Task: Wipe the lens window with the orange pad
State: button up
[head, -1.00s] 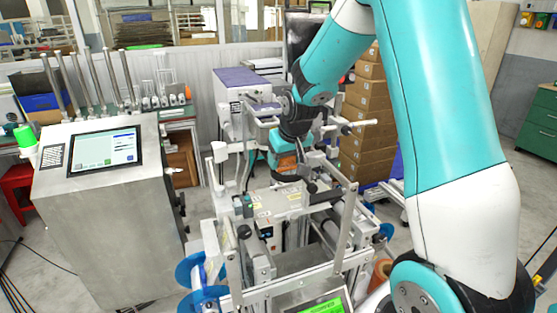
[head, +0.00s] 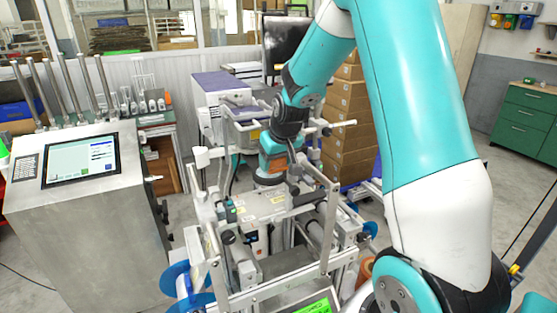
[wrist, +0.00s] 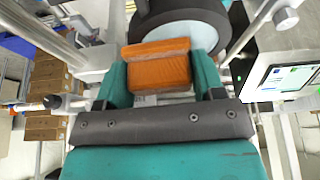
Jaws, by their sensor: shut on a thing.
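My gripper (wrist: 160,85) is shut on the orange pad (wrist: 160,62), which sits between the two teal fingers in the wrist view. In the head view the pad (head: 276,165) shows as a small orange patch under my wrist, over the middle of the film machine (head: 262,205). A dark round housing with a grey face (wrist: 180,28) lies just beyond the pad in the wrist view. I cannot tell whether the pad touches it.
Metal rails and posts (head: 330,225) stand close around my gripper. A steel cabinet with a screen (head: 80,160) stands at the left, and blue reels (head: 178,280) are at the machine's lower left. Stacked cartons (head: 345,130) stand behind at the right.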

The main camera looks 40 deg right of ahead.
jog(key=shift+w+a+f, duration=0.1)
jog(key=shift+w+a, duration=0.15)
jog(key=shift+a, duration=0.6)
jog(key=shift+w+a+r, duration=0.1)
jog(key=shift+w+a, duration=0.1)
jog(key=shift+a, duration=0.6)
jog(key=shift+w+a+f, duration=0.1)
jog(key=shift+w+a, duration=0.15)
jog(key=shift+a, duration=0.6)
jog(key=shift+r+p, duration=2.25)
jog(key=shift+r, duration=0.8)
notch_tip(320, 180, up, 3)
jog(key=shift+p, duration=1.15)
jog(key=shift+f, duration=0.1)
jog(key=b, duration=0.6)
send_over(257, 172)
jog(key=s, duration=0.1)
jog(key=f, duration=0.6)
jog(key=shift+s+a+f, duration=0.2)
jog(key=shift+f, duration=0.2)
